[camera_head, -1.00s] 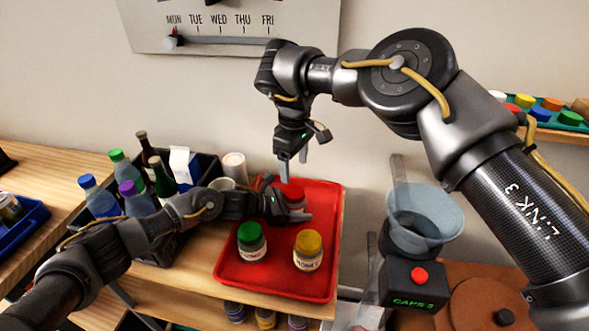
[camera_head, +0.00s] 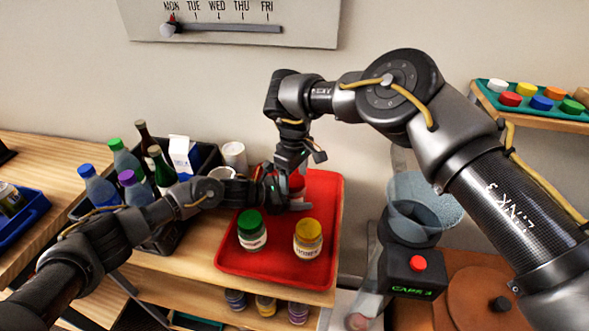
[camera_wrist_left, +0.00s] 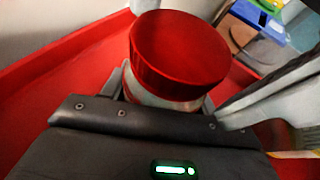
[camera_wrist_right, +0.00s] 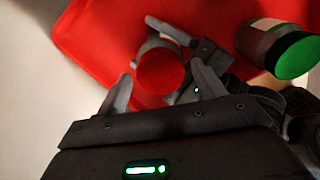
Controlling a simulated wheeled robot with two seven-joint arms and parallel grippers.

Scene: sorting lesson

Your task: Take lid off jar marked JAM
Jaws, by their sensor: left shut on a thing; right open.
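A jar with a red lid (camera_head: 297,184) stands at the back of the red tray (camera_head: 328,200); its label is hidden. My left gripper (camera_head: 290,204) is shut on the jar body (camera_wrist_left: 165,98), below the red lid (camera_wrist_left: 180,50) in the left wrist view. My right gripper (camera_wrist_right: 160,80) is open and points down over the red lid (camera_wrist_right: 160,72), one finger on each side in that view. I cannot tell whether the fingers touch it. A green-lidded jar (camera_head: 252,230) and a yellow-lidded jar (camera_head: 308,238) stand in front; their labels are too small to read surely.
A dark crate (camera_head: 208,160) of bottles stands left of the tray, beside white cups (camera_head: 235,156). A blue funnel-like bowl (camera_head: 425,205) above a box marked CAPS (camera_head: 412,272) stands right. A shelf of coloured caps (camera_head: 540,104) is at the far right.

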